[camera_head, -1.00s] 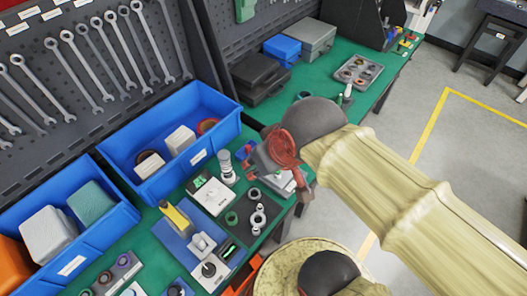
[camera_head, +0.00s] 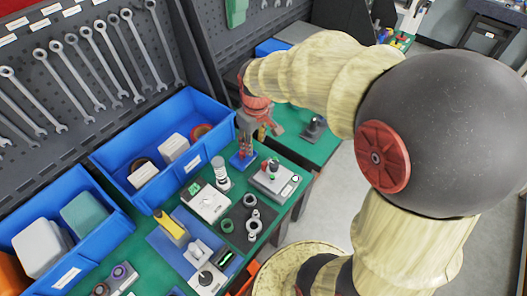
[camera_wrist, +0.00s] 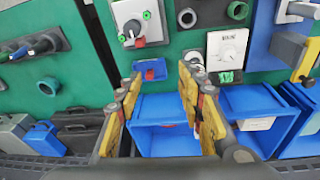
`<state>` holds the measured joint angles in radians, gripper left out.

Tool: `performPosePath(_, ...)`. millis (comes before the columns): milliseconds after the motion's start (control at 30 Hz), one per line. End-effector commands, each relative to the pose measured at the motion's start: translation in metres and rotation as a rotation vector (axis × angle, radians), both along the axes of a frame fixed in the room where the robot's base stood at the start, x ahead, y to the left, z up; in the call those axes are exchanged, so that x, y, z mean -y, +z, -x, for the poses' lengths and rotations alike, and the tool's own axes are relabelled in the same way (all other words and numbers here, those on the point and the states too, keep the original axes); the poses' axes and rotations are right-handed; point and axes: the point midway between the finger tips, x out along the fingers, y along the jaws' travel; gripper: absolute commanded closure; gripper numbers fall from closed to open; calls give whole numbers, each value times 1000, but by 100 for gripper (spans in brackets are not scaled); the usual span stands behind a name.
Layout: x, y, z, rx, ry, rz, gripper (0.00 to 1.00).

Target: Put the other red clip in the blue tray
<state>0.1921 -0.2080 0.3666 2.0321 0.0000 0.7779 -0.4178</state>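The small blue tray (camera_head: 243,161) lies on the green bench, beside the grey test device (camera_head: 273,180). In the wrist view the tray (camera_wrist: 150,63) shows a small red piece (camera_wrist: 150,74), apparently a red clip, in or on it. Another red piece (camera_wrist: 139,43) shows at the edge of the device (camera_wrist: 136,20) in the wrist view. In the head view my gripper (camera_head: 252,143) partly hides the tray.
Large blue bins (camera_head: 120,152) stand to the left along the pegboard with wrenches. A white dial box (camera_head: 207,203), a dark mat with grey fittings (camera_head: 240,235) and a yellow-handled tool (camera_head: 170,226) lie close by. Black cases (camera_wrist: 78,138) show in the wrist view.

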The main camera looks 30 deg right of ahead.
Motion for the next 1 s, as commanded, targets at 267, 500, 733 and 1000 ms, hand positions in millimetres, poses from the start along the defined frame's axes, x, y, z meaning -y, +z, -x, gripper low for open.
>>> performPosePath(267, 46, -104, -34, -136, 88, -14, 62)
performPosePath(500, 59, -141, -39, -172, 122, -23, 62)
performPosePath(733, 59, -166, -38, -174, 123, -24, 62)
performPosePath(1000, 59, -203, -39, -173, 123, -22, 62)
